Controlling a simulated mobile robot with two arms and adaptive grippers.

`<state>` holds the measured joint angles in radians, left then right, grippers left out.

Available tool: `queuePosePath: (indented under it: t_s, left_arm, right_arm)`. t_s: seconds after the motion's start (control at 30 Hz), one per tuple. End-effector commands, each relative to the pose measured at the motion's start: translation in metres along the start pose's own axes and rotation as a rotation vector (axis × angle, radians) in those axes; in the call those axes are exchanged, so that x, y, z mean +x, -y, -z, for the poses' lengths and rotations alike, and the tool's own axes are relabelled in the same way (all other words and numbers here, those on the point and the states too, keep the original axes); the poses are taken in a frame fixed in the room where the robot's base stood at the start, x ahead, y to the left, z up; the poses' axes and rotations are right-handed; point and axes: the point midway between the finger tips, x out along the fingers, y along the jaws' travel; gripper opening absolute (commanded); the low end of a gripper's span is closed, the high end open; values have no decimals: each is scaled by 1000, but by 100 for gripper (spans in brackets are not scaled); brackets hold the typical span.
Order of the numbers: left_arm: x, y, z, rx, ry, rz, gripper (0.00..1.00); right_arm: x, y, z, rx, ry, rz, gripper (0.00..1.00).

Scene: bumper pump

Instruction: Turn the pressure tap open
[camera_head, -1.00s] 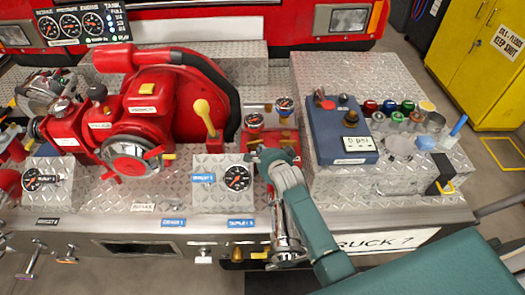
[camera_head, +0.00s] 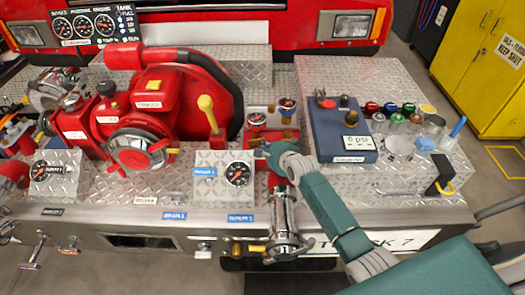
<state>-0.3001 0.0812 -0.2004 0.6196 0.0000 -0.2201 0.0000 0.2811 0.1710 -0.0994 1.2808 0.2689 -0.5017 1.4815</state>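My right gripper (camera_head: 266,149) reaches in from the lower right on a teal arm. Its fingers are small and partly covered by the wrist, and I cannot tell whether they are open or shut. I cannot tell which part is the pressure tap, nor whether the fingers touch the fitting. A yellow-knobbed lever (camera_head: 208,112) stands left of the gripper. My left gripper is not in view.
The red pump (camera_head: 143,112) fills the left of the metal deck. A chrome outlet (camera_head: 286,226) hangs below my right wrist. A blue meter box (camera_head: 338,128) and several coloured caps (camera_head: 388,108) stand on the right block. A yellow cabinet (camera_head: 489,65) is at the back right.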

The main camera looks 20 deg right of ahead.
Motion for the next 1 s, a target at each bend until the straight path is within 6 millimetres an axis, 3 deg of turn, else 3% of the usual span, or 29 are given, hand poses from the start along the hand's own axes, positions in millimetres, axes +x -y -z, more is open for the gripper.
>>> queuePosePath:
  t_s: [0.27,0.8,1.0]
  left_arm:
    - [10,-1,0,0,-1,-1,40]
    - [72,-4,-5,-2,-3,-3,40]
    - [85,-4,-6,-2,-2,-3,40]
  right_arm:
    - [3,-1,6,-37,57,-1,0]
    - [8,-4,11,-150,253,-3,0]
    - [7,0,11,-174,301,-2,0]
